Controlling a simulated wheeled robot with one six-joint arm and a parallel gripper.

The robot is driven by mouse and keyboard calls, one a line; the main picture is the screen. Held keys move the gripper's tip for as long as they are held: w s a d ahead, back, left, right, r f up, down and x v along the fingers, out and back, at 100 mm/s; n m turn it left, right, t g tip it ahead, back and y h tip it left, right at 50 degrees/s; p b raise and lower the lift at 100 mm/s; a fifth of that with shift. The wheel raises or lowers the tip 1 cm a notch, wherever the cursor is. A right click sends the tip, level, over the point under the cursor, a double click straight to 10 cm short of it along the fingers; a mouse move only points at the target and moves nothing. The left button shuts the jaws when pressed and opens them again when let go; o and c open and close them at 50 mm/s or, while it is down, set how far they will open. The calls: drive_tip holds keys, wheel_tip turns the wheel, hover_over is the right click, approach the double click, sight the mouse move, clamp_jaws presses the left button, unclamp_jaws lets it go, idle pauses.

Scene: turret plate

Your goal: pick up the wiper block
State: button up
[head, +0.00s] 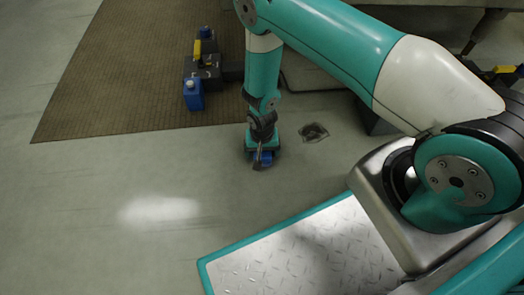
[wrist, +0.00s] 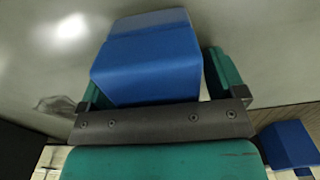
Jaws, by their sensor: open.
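The wiper block is a blue block with a greyer blue strip along its far edge. In the wrist view the wiper block (wrist: 148,70) fills the upper middle, between the two teal fingers of my gripper (wrist: 160,62). A narrow gap shows at the right finger; contact at the left finger is unclear. In the head view my gripper (head: 262,150) points down close to the floor, and a small part of the blue block (head: 266,158) shows at its tip. The rest of the block is hidden by the gripper. The gripper is open.
A brown mat (head: 120,70) lies at the upper left. A blue jug (head: 193,94) stands on it beside a dark machine (head: 206,68) with a yellow part. A dark patch (head: 313,132) lies on the floor right of my gripper. The floor at the left is clear.

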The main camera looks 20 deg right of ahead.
drive_tip(key=c, duration=1)
drive_tip(key=shift+c, duration=0.2)
drive_tip(key=shift+r, duration=0.15)
wheel_tip(320, 180, up, 10)
drive_tip(key=p, duration=0.6)
drive_tip(key=shift+p, duration=0.4)
